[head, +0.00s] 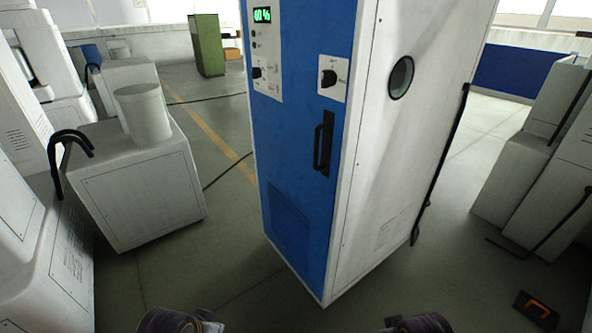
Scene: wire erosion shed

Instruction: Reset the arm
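Only two short dark rounded parts of my own arms show, cut off by the bottom edge of the head view, one left of centre and one right of centre. No gripper fingers are visible on either side, so I cannot see whether either gripper holds anything. Straight ahead stands a tall cabinet with a blue front (302,190) and a white side. Its front has a lit green display (262,15), dark knobs and a black handle (323,145). The door looks closed. My visible arm parts appear apart from the cabinet.
A low white machine box (140,190) with a cylinder (143,113) on top stands at left. White machines (545,150) stand at right. A dark object with an orange mark (537,310) lies on the floor at lower right. Cables cross the floor. A green cabinet (208,45) stands far back.

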